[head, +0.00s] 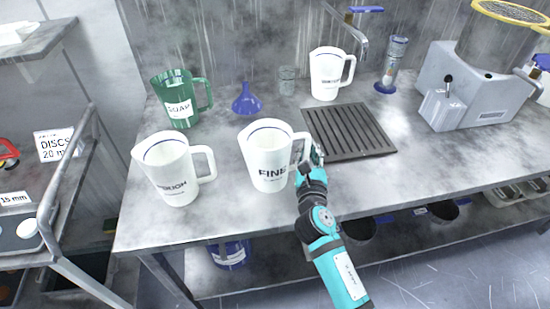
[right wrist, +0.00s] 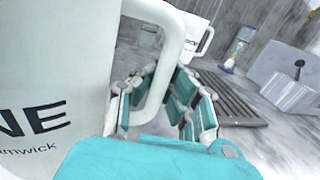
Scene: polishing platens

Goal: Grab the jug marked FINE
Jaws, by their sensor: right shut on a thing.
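The white jug marked FINE (head: 268,158) stands upright on the grey bench in the head view, with its handle to the right. My right gripper (head: 312,158) is at that handle, its arm coming from the lower right. In the right wrist view the jug's wall (right wrist: 52,75) fills the left side, and the gripper's teal-padded fingers (right wrist: 158,100) are on either side of the handle (right wrist: 170,70), shut on it. The jug appears to rest on the bench. My left gripper is not in view.
A white jug marked ROUGH (head: 172,172) stands left of it. A green SOAP jug (head: 178,100), a blue funnel (head: 246,100) and another white jug (head: 326,75) stand behind. A dark slotted drain grate (head: 348,132) lies right of the gripper. A grey machine (head: 478,90) stands farther right.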

